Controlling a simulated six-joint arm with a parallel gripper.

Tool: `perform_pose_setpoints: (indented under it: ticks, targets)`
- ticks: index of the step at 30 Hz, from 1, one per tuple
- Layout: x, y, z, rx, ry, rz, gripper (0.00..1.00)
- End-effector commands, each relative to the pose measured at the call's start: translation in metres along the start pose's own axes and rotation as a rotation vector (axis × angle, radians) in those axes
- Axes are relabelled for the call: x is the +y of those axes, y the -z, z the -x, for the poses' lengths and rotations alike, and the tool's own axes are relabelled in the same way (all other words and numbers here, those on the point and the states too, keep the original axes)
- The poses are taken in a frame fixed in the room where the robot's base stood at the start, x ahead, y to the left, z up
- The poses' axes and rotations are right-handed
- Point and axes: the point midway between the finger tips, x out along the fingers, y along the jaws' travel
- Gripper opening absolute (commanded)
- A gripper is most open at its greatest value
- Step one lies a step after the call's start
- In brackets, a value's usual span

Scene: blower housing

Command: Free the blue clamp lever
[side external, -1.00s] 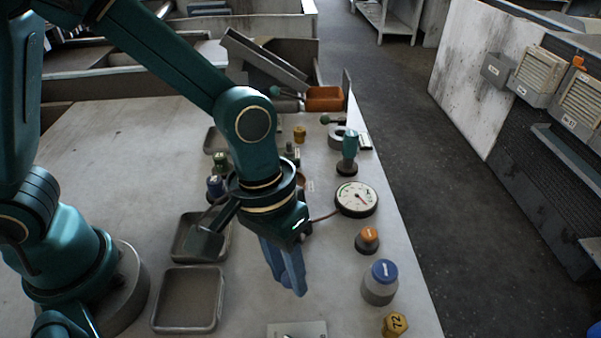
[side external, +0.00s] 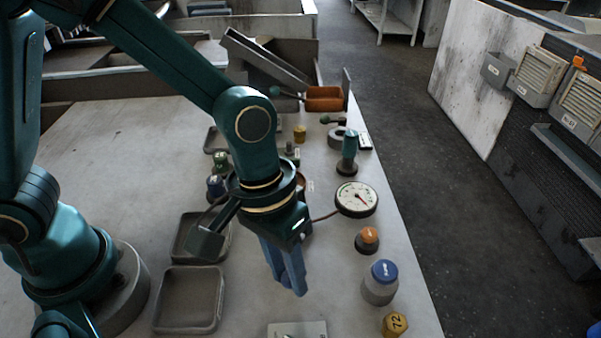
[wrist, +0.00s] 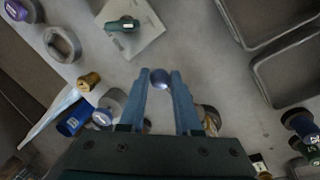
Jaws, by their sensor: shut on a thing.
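My gripper (wrist: 160,85) points down over the bench, and its two blue fingers show in the side view (side external: 297,288). In the wrist view the fingers are closed in on a small rounded blue piece (wrist: 160,78), which I take to be the blue clamp lever. It shows between the fingertips. The fingers hide most of it, and I cannot tell whether it is still attached to anything below. In the side view I cannot separate it from the blue fingers.
A pale plate (wrist: 138,36) with a green knob lies ahead of the fingertips. A dial gauge (side external: 356,198), orange-topped knob (side external: 368,238), blue-capped jar (side external: 380,282) and yellow piece marked 72 (side external: 395,323) stand to the right. Grey trays (side external: 188,326) lie to the left.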

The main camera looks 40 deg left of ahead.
Motion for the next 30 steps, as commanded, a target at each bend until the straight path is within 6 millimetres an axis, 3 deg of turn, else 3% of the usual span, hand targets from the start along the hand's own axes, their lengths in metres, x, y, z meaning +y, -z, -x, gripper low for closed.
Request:
perform_pose_setpoints:
  ticks: [17,30]
  targets:
    - [-0.002,-0.001,0.001,-0.007,-0.003,-0.042,0.00]
    - [-0.022,-0.010,0.005,-0.069,-0.001,-0.361,0.00]
